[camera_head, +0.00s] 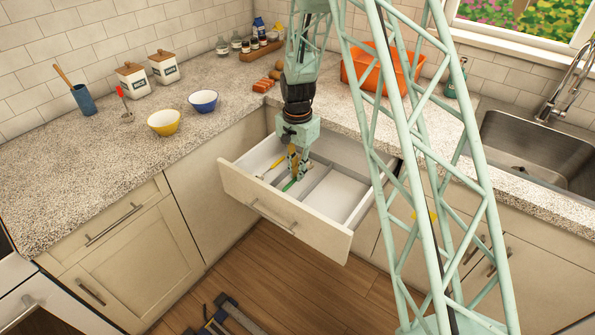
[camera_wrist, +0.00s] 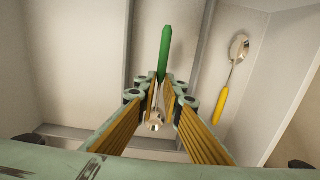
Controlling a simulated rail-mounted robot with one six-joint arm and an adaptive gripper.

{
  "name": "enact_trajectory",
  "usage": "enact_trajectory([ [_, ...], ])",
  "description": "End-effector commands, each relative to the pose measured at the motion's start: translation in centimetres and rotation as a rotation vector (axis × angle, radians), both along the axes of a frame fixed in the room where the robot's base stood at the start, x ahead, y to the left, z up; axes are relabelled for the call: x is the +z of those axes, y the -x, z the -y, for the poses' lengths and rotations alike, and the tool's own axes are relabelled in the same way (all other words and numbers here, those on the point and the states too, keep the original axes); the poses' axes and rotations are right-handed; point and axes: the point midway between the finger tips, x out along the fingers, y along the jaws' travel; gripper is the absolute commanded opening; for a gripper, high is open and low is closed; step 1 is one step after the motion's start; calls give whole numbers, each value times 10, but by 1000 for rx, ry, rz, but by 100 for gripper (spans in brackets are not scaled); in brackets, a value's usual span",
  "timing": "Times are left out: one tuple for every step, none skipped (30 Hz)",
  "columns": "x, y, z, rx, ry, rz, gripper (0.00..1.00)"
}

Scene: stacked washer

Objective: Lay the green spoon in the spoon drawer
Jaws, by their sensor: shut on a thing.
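The spoon drawer (camera_head: 262,203) is pulled open below the counter corner, with dividers making compartments. My gripper (camera_head: 293,172) reaches down into it. In the wrist view my gripper (camera_wrist: 161,98) is shut on the neck of the green spoon (camera_wrist: 165,52). Its green handle points up the picture and its metal bowl (camera_wrist: 155,122) shows between the fingers. The spoon appears over the middle compartment; I cannot tell whether it touches the floor. The green handle (camera_head: 289,185) also shows in the head view. A yellow-handled spoon (camera_wrist: 220,105) lies in the side compartment, right of a divider.
Drawer walls and dividers stand close around my gripper. The wide compartment (camera_head: 335,195) on the right is empty. On the counter stand a yellow bowl (camera_head: 164,122), a blue bowl (camera_head: 203,101), a red-handled utensil (camera_head: 123,103) and an orange bin (camera_head: 365,70).

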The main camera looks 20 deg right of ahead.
Motion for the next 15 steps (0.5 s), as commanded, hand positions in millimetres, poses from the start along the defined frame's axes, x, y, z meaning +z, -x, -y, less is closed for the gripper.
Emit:
enact_trajectory([
  [-4,0,0,0,0,0,0],
  [-6,0,0,0,0,0,0],
  [-8,0,0,0,0,0,0],
  [-9,0,0,0,0,0,0],
  [-10,0,0,0,0,0,0],
  [-12,0,0,0,0,0,0],
  [-13,0,0,0,0,0,0],
  [-14,0,0,0,0,0,0],
  [-15,0,0,0,0,0,0],
  [-15,0,0,0,1,-1,0],
  [-16,0,0,0,1,-1,0],
  [-16,0,0,0,1,-1,0],
  [-17,0,0,0,1,-1,0],
  [-17,0,0,0,0,0,0],
  [-17,0,0,0,1,-1,0],
])
